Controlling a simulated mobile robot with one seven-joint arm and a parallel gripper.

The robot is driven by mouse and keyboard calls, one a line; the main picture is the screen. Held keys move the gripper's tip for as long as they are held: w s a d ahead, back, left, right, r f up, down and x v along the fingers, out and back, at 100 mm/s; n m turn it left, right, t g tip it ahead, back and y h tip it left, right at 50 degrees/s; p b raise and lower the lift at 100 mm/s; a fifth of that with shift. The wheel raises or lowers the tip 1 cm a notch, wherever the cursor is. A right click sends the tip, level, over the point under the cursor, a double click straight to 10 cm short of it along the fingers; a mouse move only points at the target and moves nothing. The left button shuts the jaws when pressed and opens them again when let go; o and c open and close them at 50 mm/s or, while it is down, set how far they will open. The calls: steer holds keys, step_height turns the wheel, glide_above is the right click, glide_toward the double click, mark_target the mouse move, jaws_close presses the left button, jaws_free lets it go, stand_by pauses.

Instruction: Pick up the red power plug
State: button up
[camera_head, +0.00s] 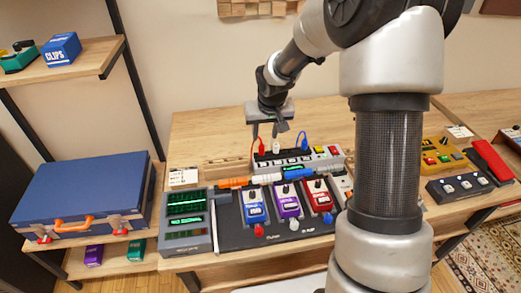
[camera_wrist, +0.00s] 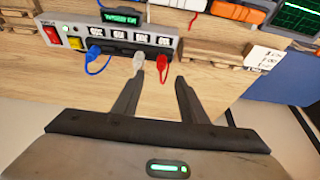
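The red power plug (camera_head: 261,148) stands at the left end of the power strip (camera_head: 300,160), its cable bending over the strip. In the wrist view the red plug (camera_wrist: 162,66) is at the strip's right end, just beyond the fingertips. My gripper (camera_head: 265,137) hangs above the strip. In the wrist view my gripper (camera_wrist: 157,80) is open, with nothing between its fingers. The red plug appears ahead of the gap between them. I cannot tell the exact distance from the fingers to the plug.
A pedalboard (camera_head: 280,229) lies in front of the strip. A blue case (camera_head: 85,190) is at left, a yellow box (camera_head: 441,157) at right. Bare wooden table lies behind the strip.

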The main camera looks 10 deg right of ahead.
mark_target(262, 145)
steer(key=x, duration=1)
steer(key=shift+w+a+f, duration=0.15)
steer(key=shift+w+f, duration=0.1)
steer(key=shift+w, duration=0.15)
steer(key=shift+c, duration=0.3)
jaws_close()
